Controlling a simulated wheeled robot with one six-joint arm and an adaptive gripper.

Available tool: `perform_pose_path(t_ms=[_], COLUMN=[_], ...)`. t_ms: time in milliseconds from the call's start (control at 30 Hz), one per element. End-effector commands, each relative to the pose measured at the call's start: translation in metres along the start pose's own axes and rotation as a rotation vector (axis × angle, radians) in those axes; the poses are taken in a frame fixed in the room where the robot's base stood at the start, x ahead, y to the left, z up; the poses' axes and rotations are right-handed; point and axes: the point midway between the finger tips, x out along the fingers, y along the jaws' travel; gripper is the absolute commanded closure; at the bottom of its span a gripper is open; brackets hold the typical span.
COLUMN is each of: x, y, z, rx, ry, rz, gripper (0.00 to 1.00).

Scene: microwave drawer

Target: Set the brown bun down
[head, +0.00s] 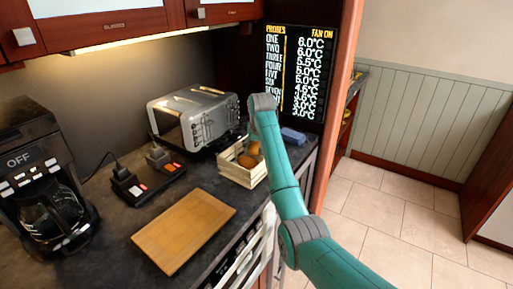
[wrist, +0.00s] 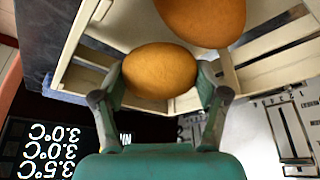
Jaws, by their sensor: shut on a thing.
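A brown bun (wrist: 160,72) is between the two fingers of my gripper (wrist: 162,82) in the wrist view, and the fingers press on its sides. A second brown bun (wrist: 203,14) is beside it at the top of that view. The pale slatted wooden crate (head: 236,176) stands on the counter in the head view, with brown buns (head: 248,160) showing inside. In the wrist view the held bun is at the crate (wrist: 82,80), over or inside it; its exact height is unclear. My arm hides the gripper in the head view.
A silver toaster (head: 195,115) stands behind the crate. A wooden board (head: 185,230) lies bare on the counter in front. A coffee maker (head: 42,185), two switched sockets (head: 148,182), a blue cloth-like item (head: 293,136) and a dark temperature display (head: 300,75) are around.

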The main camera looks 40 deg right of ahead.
Motion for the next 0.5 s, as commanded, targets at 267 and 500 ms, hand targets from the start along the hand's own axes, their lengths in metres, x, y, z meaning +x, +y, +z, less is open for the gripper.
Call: perform_pose_path(t_ms=[267, 500], x=[0.006, 0.011], y=[0.0, 0.0], z=[0.003, 0.005], rx=[0.0, 0.0], ry=[-0.001, 0.0], rz=[0.0, 0.0], gripper=[0.61, 0.62])
